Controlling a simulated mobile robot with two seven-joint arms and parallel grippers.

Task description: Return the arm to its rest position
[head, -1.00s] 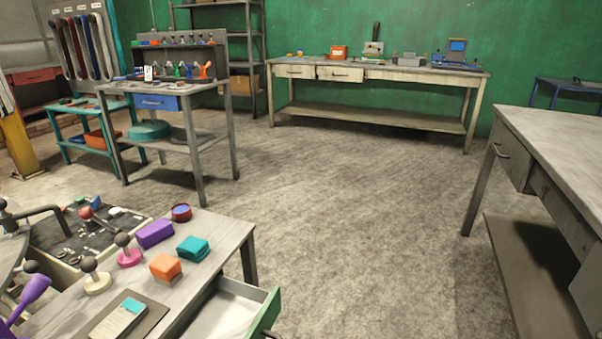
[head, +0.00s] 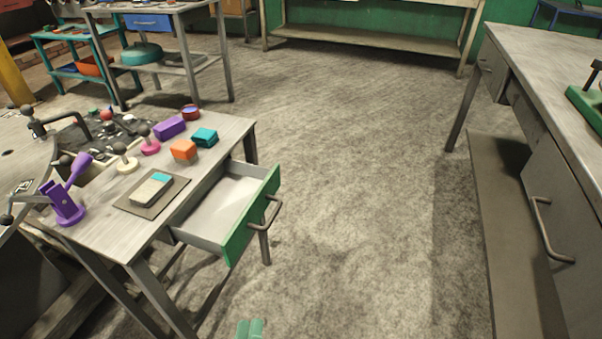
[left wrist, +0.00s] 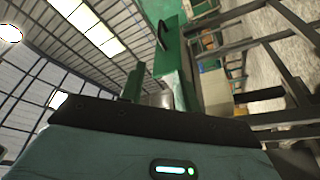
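The tip of my left gripper (head: 250,328), teal, shows at the bottom edge of the head view, below the open drawer and apart from it. Only a small part shows there, so its opening is unclear. In the left wrist view its teal body with a small lit display (left wrist: 175,170) and a dark edge fill the bottom; the fingers cannot be made out clearly. I see nothing held. My right gripper is not in view.
The left bench (head: 110,235) has a green-fronted drawer (head: 253,215) pulled out, empty inside. On it are a purple stand (head: 65,207), coloured blocks and knobs. A grey workbench (head: 550,65) stands right. The floor between (head: 350,180) is clear.

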